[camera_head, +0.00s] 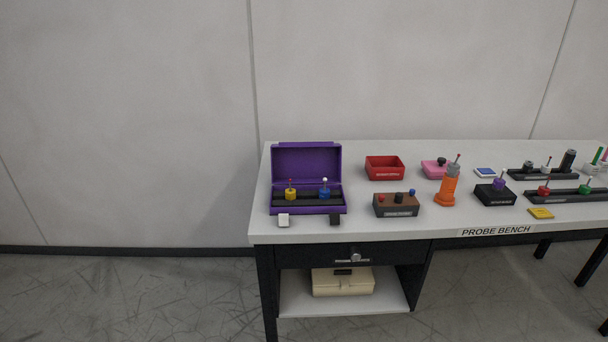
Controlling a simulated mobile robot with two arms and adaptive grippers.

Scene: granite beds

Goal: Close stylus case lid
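A purple stylus case (274,211) stands at the left end of the white probe bench (350,228). Its lid (306,162) is open and stands about upright at the back. Inside, a yellow stylus (291,192) and a blue stylus (324,190) sit in a dark holder. Neither of my grippers shows in the head view.
Right of the case are a red tray (384,174), a brown block with coloured knobs (396,210), an orange probe (447,187) and a black box (495,196). A beige box (343,288) rests on the shelf below. The floor left of the bench is clear.

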